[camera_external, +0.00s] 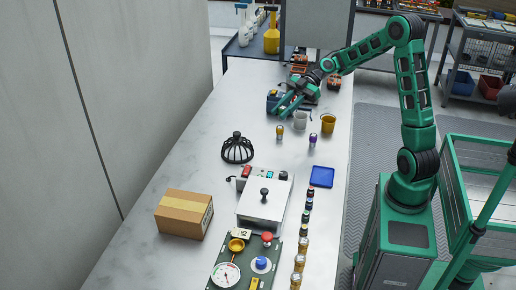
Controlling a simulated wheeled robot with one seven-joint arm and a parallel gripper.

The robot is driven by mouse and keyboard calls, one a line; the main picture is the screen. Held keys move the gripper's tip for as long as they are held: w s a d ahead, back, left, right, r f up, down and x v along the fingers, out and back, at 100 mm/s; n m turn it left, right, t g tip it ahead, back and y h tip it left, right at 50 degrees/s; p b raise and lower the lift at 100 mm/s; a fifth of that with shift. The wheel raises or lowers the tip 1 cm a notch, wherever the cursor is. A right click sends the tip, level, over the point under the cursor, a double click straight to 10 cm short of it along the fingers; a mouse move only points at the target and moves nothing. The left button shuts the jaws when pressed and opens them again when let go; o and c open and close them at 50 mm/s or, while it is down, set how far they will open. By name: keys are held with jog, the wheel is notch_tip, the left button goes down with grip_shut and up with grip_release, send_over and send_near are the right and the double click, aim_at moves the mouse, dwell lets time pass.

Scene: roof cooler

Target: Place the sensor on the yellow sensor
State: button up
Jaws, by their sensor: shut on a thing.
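My gripper (281,112) is over the far part of the white table, fingers pointing down and left. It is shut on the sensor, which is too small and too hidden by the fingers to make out. A small yellow sensor (280,132) with a greyish top stands upright just below the fingertips in the picture. A similar purple sensor (312,140) stands to its right. From this view I cannot tell the height of the gripper above the yellow sensor, or whether anything touches it.
A white cup (301,120) and a yellow cup (328,124) stand close right of my gripper. A black domed cage (237,149), a blue tray (322,177), a white lidded box (263,201) and a carton (184,214) are nearer.

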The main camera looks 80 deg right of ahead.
jog(key=d+f, duration=0.1)
jog(key=d, duration=0.1)
jog(key=w+d+f, duration=0.1)
jog(key=d+f, duration=0.1)
jog(key=d, duration=0.1)
jog(key=w+d+f, duration=0.1)
jog(key=d+f, duration=0.1)
jog(key=d, duration=0.1)
jog(key=shift+w, duration=0.1)
jog(key=shift+f, duration=1.95)
jog(key=shift+f, duration=0.1)
jog(key=o, duration=1.1)
jog(key=shift+c, duration=0.2)
